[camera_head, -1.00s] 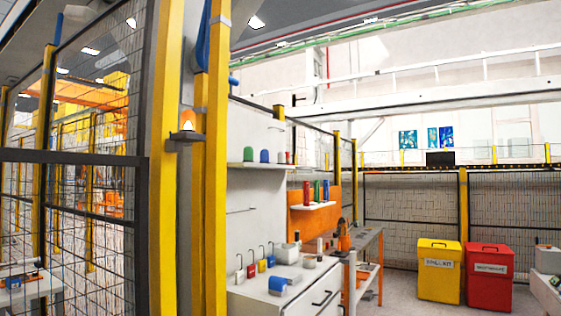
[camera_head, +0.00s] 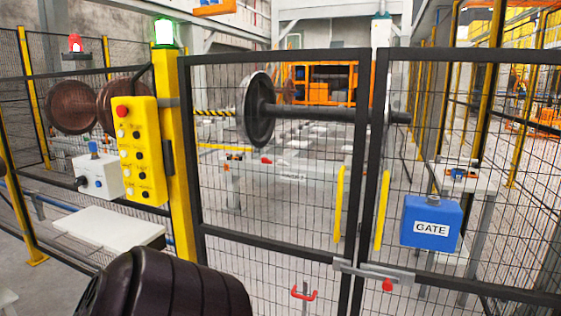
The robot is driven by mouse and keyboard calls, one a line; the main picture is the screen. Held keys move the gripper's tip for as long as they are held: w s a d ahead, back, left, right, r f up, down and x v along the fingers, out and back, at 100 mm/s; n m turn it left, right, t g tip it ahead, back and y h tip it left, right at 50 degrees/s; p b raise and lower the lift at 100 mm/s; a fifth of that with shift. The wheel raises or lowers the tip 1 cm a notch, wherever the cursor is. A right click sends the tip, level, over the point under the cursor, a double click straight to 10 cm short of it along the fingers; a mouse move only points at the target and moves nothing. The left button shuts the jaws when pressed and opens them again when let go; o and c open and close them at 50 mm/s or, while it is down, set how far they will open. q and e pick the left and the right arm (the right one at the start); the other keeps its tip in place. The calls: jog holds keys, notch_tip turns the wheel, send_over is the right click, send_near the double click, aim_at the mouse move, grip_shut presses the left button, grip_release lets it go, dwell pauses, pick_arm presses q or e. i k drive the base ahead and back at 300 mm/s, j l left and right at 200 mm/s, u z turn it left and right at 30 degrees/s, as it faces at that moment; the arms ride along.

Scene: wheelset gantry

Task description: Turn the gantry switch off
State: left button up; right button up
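A yellow control panel (camera_head: 140,150) with a red button on top and rows of small black and white controls hangs by the yellow post. Left of it is a light grey box (camera_head: 97,178) with a blue part on top and a dark round knob on its left side. No gantry label is readable on either, so I cannot tell which carries the gantry switch. The switch position is too small to read. Neither of my grippers shows in the view.
A closed double mesh gate (camera_head: 275,150) with yellow handles fills the middle. A latch bar (camera_head: 372,272) with a red knob crosses its leaves. A blue box (camera_head: 430,222) marked GATE hangs at right. A green lamp (camera_head: 164,32) is lit. A wheelset (camera_head: 257,110) stands behind the mesh.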

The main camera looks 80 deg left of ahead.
aim_at(82, 180)
jog(key=u, duration=3.7)
jog(key=i+j+u, duration=0.1)
jog(key=i+j, duration=0.2)
jog(key=i, duration=0.15)
jog(key=i+j, duration=0.25)
jog(key=i, duration=0.2)
jog(key=i+j+u, duration=0.15)
jog(key=i, duration=0.35)
jog(key=j, duration=0.1)
